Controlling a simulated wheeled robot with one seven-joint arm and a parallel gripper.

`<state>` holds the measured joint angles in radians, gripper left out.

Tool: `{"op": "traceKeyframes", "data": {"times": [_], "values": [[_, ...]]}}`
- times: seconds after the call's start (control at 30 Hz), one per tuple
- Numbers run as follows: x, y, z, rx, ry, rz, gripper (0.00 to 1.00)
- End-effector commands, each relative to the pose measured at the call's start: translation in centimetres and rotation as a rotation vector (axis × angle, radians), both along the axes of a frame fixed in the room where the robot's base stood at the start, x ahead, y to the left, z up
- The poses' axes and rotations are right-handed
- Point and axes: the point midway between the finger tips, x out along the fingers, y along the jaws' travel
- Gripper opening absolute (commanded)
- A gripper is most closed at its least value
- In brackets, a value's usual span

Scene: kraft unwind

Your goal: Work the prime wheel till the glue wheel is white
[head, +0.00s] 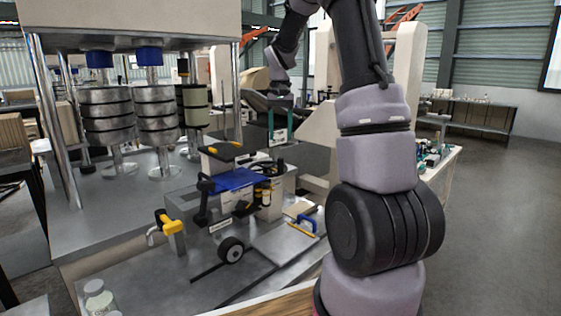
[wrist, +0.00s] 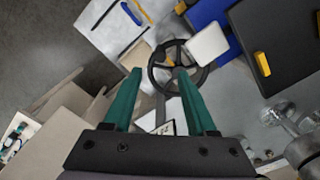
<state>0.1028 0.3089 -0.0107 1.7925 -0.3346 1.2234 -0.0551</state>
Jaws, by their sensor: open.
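A dark spoked handwheel (wrist: 153,76), which I take to be the prime wheel, lies beyond my fingertips in the wrist view. In the head view a dark ring (head: 270,167) beside the blue sheet may be the same wheel, but it is small. My gripper (head: 279,138) hangs above the machine with its two teal fingers apart. In the wrist view my gripper (wrist: 158,72) is open and empty, its tips overlapping the wheel's lower part; I cannot tell whether they touch. A small black wheel with a pale hub (head: 231,250) stands at the front; I cannot tell if it is the glue wheel.
A blue sheet (head: 236,180) lies on the machine. A yellow-handled valve (head: 172,223) stands at left, and a blue-framed tool (head: 307,225) lies at right. Stacked metal rollers (head: 106,118) stand behind at left. A white block (wrist: 207,45) sits close beside the handwheel. Open floor lies at right.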

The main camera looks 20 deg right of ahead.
Motion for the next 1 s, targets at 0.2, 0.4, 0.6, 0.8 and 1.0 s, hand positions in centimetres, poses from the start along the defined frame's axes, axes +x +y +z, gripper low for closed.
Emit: {"op": "traceKeyframes", "data": {"times": [0.2,0.4,0.6,0.8,1.0], "values": [[-0.1,0.0,-3.9,0.001,0.005,0.001,0.57],[-0.2,0.1,-7.5,0.001,0.003,0.000,0.57],[-0.1,0.0,-9.5,0.000,0.001,0.000,0.57],[-0.1,0.0,-9.9,0.001,-0.001,0.000,0.57],[-0.1,0.0,-9.9,0.001,-0.001,0.000,0.38]]}}
